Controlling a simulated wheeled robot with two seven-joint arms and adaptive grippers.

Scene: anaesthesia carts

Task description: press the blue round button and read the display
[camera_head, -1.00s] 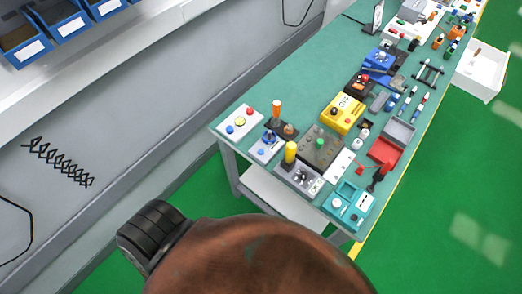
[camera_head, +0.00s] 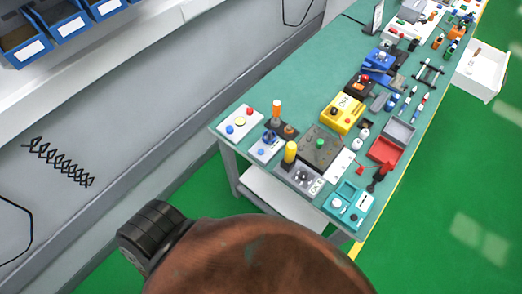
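A blue round button (camera_head: 230,129) sits on a white box (camera_head: 247,116) at the near left corner of the green table. I cannot make out a readable display; a small upright dark stand with a pale face (camera_head: 374,18) is at the far left edge of the table. Neither of my grippers is in view. A large brown rounded shape and a black ribbed part fill the bottom middle and hide what lies behind them.
The green table (camera_head: 290,75) runs to the upper right, crowded on its right side with devices, including a yellow box (camera_head: 342,114) and a teal box (camera_head: 347,203). Its left strip is bare. Blue bins (camera_head: 66,22) sit upper left. A white open drawer (camera_head: 480,72) stands right.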

